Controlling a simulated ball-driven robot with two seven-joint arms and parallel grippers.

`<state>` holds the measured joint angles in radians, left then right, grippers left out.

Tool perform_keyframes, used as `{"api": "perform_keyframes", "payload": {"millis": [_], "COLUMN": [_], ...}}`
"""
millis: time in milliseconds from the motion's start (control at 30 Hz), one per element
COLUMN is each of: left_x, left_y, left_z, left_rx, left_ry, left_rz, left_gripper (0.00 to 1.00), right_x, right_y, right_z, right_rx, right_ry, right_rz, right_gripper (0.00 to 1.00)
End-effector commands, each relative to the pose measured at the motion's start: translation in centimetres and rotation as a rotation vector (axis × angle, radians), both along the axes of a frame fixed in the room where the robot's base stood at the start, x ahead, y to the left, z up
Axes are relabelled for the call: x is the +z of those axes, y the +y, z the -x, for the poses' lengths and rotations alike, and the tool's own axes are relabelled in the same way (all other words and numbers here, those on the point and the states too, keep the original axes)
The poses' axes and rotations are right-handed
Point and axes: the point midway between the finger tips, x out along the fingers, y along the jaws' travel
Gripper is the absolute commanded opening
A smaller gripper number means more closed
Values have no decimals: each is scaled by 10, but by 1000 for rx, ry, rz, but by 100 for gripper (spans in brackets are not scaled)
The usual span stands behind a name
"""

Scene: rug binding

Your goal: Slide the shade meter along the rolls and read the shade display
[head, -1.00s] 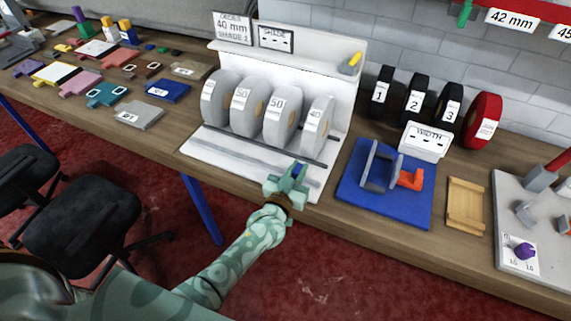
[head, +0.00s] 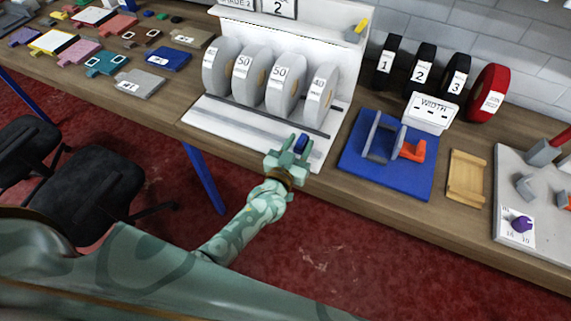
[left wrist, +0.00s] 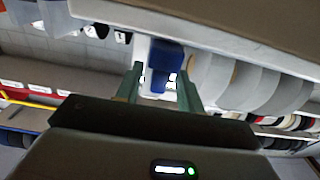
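Several grey rolls (head: 274,88) stand on the white stand (head: 210,125); two labels read 50 and the rightmost reads 40. The small blue shade meter (head: 302,142) is at the right end of the stand's rail, in front of the rightmost roll. My left gripper (head: 291,147) is at the meter, fingers apart. In the left wrist view the blue meter (left wrist: 162,62) lies between the fingers of my left gripper (left wrist: 158,82), with gaps beside it. The shade display (head: 278,7) shows 2; its top is cut off. My right gripper is out of view.
A blue fixture base (head: 355,180) with a width display (head: 428,112) stands right of the stand. Black numbered rolls (head: 419,70) and a red roll (head: 487,92) stand behind it. Coloured tiles lie at left. A wooden tray (head: 467,177) lies at right.

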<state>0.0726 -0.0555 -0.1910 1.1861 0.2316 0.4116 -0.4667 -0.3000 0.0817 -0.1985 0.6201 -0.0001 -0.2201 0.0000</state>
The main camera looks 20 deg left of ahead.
Motion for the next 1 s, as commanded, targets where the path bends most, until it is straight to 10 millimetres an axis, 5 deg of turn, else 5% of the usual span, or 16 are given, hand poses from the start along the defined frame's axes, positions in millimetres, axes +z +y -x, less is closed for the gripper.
{"api": "perform_keyframes", "payload": {"millis": [500,1000], "left_x": [0,0], "left_y": [10,11], "left_z": [127,146], "left_rx": [-1,0], "left_ry": [3,1], "left_rz": [0,0], "left_gripper": [38,38], "right_x": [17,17], "right_y": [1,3], "right_z": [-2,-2], "right_rx": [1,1], "right_ry": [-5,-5], "right_rz": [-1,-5], "right_gripper": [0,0]}}
